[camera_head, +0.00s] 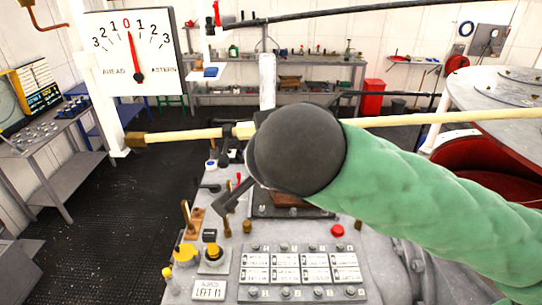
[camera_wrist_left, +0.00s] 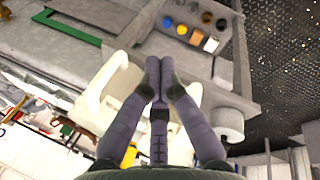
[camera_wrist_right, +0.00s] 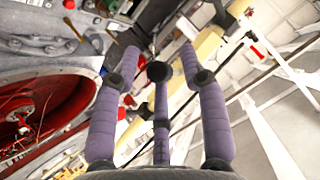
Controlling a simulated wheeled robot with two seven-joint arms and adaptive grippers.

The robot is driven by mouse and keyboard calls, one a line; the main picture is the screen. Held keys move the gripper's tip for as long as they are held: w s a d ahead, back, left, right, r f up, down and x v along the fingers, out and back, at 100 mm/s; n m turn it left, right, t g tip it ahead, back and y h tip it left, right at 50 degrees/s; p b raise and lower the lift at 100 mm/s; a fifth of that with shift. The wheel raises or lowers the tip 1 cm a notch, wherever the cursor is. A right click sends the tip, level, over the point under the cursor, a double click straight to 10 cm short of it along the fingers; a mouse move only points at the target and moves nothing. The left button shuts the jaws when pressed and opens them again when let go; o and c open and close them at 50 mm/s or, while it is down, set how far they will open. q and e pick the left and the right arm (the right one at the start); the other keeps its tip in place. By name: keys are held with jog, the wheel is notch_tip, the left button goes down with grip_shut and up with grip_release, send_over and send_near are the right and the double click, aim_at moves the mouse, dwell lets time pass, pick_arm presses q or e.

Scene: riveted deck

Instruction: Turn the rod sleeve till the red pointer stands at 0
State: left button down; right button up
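The dial board (camera_head: 110,60) stands at the upper left of the head view, marked 3 to 0 to 3. Its red pointer (camera_head: 133,50) points up at or very near 0. A pale yellow rod (camera_head: 185,135) crosses the head view with a brass end at left. A thicker pale piece (camera_head: 243,131), perhaps the sleeve, shows beside my dark wrist, which hides the rod behind it. My right gripper (camera_wrist_right: 159,54) has its fingers spread, with a yellow bar (camera_wrist_right: 205,45) beyond them; contact is unclear. My left gripper (camera_wrist_left: 160,66) has its fingertips together, nothing visible between them.
A console (camera_head: 300,235) with levers, knobs and a red button (camera_head: 337,230) lies below my right arm. A red-rimmed round housing (camera_head: 490,165) stands at right. A monitor desk (camera_head: 60,130) is at left; dark floor (camera_head: 110,220) is clear between.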

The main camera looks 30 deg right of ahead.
jog(key=v, duration=1.2)
dwell(0.3)
jog(key=shift+a+r, duration=0.1)
